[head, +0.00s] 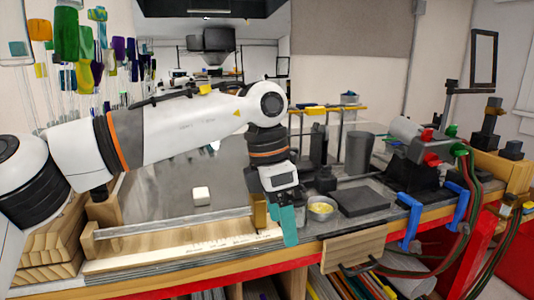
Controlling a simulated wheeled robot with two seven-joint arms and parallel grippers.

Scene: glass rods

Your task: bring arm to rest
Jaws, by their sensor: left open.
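My left arm comes in from the left and reaches across the workbench (160,213). Its left gripper (285,228) points down near the front edge of the bench, by the end of a wooden ruler board (190,251). Its teal fingers overlap in this view, and I see nothing held between them. My right gripper is not in view. No glass rod can be made out clearly on the bench.
A white block (201,196) lies on the metal sheet. Right of my gripper are a bowl with yellow contents (320,208), a dark flat plate (361,202), a grey cylinder (359,153) and blue clamps (409,219). Wood blocks (48,252) are stacked at the left.

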